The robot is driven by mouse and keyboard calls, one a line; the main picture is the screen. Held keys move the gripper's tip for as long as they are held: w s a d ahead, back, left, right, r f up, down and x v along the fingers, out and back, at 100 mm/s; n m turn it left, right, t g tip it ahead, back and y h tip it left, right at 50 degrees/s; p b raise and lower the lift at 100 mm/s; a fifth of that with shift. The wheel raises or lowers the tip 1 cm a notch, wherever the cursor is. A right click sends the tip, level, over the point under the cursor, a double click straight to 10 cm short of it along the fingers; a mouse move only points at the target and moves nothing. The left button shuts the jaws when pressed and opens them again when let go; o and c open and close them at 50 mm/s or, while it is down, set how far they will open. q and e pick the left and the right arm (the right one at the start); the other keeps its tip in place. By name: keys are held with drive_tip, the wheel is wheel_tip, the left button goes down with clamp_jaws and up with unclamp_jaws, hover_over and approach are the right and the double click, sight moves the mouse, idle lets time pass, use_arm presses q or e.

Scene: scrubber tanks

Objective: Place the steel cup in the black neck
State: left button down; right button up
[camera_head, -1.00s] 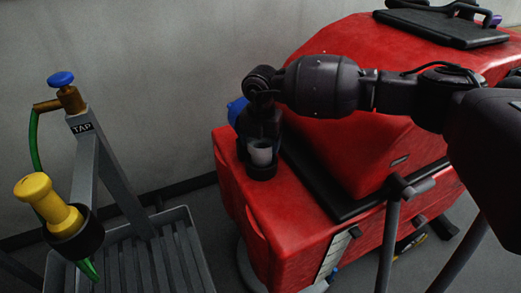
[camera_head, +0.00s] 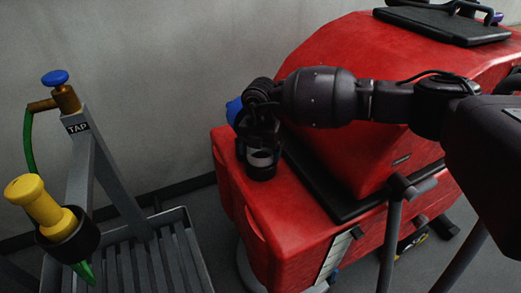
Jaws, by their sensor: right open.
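The black neck (camera_head: 262,173) is a short round socket on the left end of the red scrubber's top. The steel cup (camera_head: 262,159) is light grey and stands upright within the neck's rim, its lower part hidden by the neck wall. My right gripper (camera_head: 260,145) comes in from the right, points down over the neck and is open, with dark fingers close around the cup's upper part. Whether the fingers touch the cup cannot be told. My left gripper is not in view.
The red scrubber (camera_head: 345,165) fills the middle and right. A blue part (camera_head: 234,109) sits behind my right gripper. At left, a grey tap stand (camera_head: 96,175) carries a blue-handled tap (camera_head: 62,88) and a yellow nozzle (camera_head: 40,202) in a black holder. Grey wall stands behind.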

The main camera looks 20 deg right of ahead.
wheel_tip(320, 180, up, 12)
drive_tip(key=p, duration=0.3)
drive_tip(key=shift+r, duration=0.15)
idle(0.4)
